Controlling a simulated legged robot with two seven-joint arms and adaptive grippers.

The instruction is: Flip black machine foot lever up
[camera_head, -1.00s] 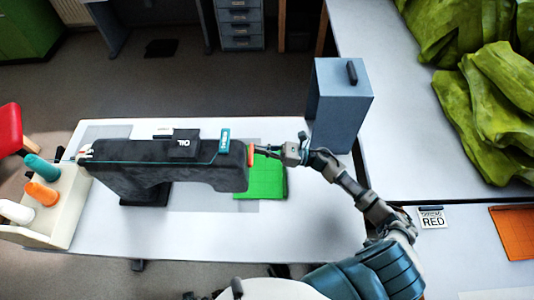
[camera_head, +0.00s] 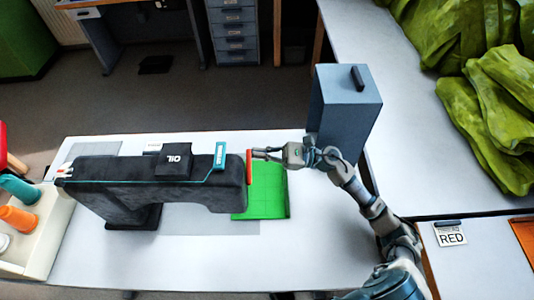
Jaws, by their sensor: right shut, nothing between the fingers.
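The black sewing machine (camera_head: 150,183) stands on the white table, its head end pointing right. A red-orange strip (camera_head: 249,167) stands upright at that end; I cannot tell whether it is the foot lever. My right gripper (camera_head: 259,153) is shut, with its fingertips close beside the strip's upper part. Whether they touch it is too small to tell. The machine's foot is hidden under the head. My left gripper is not in view.
A green mat (camera_head: 267,190) lies under the machine head. A blue-grey box (camera_head: 345,115) stands behind my right arm. A tray of thread spools (camera_head: 50,232) is at the left. Green fabric (camera_head: 490,110) lies on the right table. The front of the white table is clear.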

